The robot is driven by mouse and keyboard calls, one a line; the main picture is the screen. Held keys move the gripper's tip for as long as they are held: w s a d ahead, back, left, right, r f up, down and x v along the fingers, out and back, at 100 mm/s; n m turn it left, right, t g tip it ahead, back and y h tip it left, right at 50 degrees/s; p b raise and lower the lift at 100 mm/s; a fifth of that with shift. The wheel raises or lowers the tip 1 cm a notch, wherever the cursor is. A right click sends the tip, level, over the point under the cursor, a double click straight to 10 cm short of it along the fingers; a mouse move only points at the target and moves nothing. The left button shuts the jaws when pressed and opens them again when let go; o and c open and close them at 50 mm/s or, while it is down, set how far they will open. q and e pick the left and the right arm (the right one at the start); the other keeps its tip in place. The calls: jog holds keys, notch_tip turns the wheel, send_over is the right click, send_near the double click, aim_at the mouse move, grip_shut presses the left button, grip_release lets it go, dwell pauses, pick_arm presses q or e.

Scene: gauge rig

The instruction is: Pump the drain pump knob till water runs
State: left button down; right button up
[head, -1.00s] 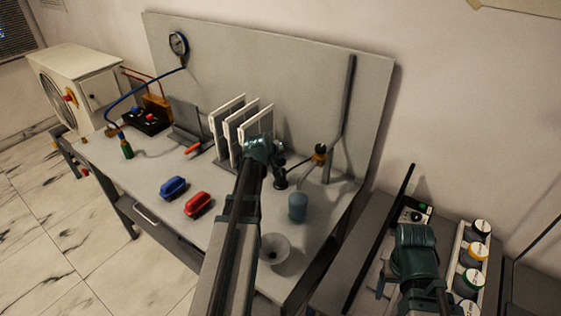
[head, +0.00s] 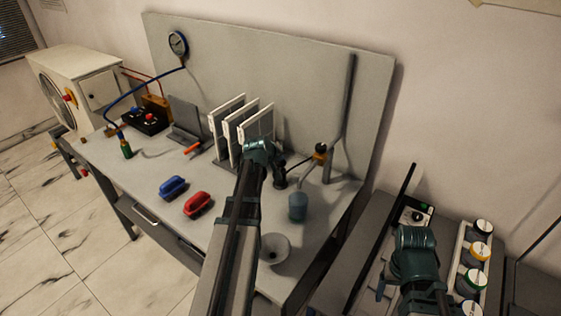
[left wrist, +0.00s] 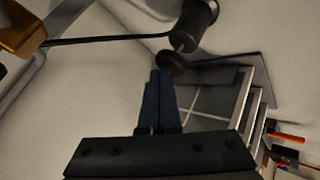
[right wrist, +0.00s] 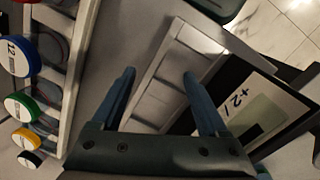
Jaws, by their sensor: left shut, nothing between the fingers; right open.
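The drain pump is a dark upright cylinder (head: 280,181) on the bench, just right of my left gripper (head: 266,152) in the head view. In the left wrist view its dark body (left wrist: 196,24) has a thin rod ending in a round black knob (left wrist: 172,62). My left gripper (left wrist: 160,76) is shut and empty, its tips close to the knob; I cannot tell if they touch. A thin dark line (left wrist: 105,39) runs from the pump to a brass fitting (left wrist: 22,27). No running water shows. My right gripper (right wrist: 158,78) is open and empty over the side table.
White framed panels (head: 240,122) stand in a rack left of the pump. A blue-grey cup (head: 298,206) and a pale funnel-like cup (head: 275,248) stand nearer. Blue (head: 173,187) and red (head: 198,203) handled blocks lie left. Coloured-lid jars (head: 480,252) sit at right.

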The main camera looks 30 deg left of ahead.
aim_at(280, 164)
pick_arm(q)
jog(key=shift+f+b, duration=0.65)
jog(key=shift+f, duration=0.1)
pick_arm(e)
jog(key=shift+f, duration=0.7)
pick_arm(q)
jog(key=shift+r, duration=0.15)
pick_arm(e)
jog(key=shift+r, duration=0.15)
pick_arm(q)
jog(key=shift+r+p, duration=1.55)
jog(key=shift+p, duration=0.15)
pick_arm(e)
jog(key=shift+r, duration=1.55)
pick_arm(q)
jog(key=shift+r, duration=0.1)
pick_arm(e)
jog(key=shift+r, duration=0.1)
pick_arm(q)
notch_tip(280, 164, up, 5)
jog(key=p, duration=0.5)
pick_arm(e)
notch_tip(280, 164, up, 5)
jog(key=shift+f, duration=0.1)
